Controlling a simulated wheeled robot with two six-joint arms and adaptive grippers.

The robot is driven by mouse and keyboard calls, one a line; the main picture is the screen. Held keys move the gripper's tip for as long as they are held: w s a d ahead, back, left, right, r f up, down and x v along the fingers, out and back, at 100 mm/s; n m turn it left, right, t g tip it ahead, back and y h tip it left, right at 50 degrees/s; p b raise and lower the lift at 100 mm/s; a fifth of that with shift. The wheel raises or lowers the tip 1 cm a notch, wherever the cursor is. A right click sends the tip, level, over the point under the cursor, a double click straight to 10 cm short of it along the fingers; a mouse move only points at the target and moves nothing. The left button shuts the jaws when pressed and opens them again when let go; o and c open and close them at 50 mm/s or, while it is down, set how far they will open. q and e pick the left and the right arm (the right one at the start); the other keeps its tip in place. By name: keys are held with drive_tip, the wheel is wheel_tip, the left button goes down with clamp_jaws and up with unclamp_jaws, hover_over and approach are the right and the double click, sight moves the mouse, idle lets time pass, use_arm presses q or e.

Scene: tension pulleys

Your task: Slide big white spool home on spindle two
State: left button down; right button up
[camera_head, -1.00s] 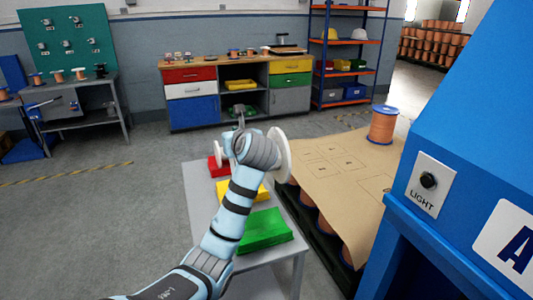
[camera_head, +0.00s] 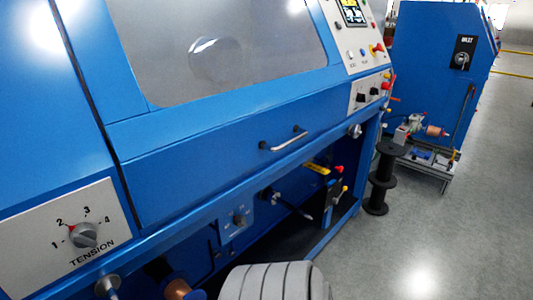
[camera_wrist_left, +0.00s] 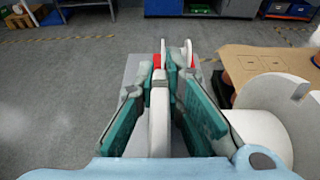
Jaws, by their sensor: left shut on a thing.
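In the left wrist view my left gripper (camera_wrist_left: 164,75) has its teal-padded fingers closed on either side of a thin white edge. This edge appears to belong to the big white spool (camera_wrist_left: 265,115), whose broad pale disc fills the right of that view. The spool is not seen in the head view. The head view shows the blue machine (camera_head: 230,135) with a tension dial (camera_head: 84,235), its pointer near 2. A rod (camera_head: 292,203) sticks out under the machine; I cannot tell which part is spindle two. My right gripper is not in view.
A black spool stack (camera_head: 380,178) stands on the floor by the machine's right end. A second blue machine (camera_head: 440,70) is behind it. A copper-coloured spool (camera_head: 182,290) shows under the front edge. In the left wrist view, a brown board (camera_wrist_left: 262,60) lies beyond the spool.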

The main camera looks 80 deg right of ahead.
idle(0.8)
use_arm(q)
wheel_tip(320, 180, down, 8)
drive_tip(key=b, duration=0.3)
drive_tip(key=shift+f, duration=0.25)
wheel_tip(320, 180, down, 11)
drive_tip(key=b, duration=0.3)
drive_tip(key=c, duration=1.7)
unclamp_jaws()
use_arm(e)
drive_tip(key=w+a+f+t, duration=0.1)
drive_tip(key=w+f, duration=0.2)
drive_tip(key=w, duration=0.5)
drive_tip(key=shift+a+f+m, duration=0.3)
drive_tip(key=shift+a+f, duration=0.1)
use_arm(q)
drive_tip(key=shift+b, duration=0.35)
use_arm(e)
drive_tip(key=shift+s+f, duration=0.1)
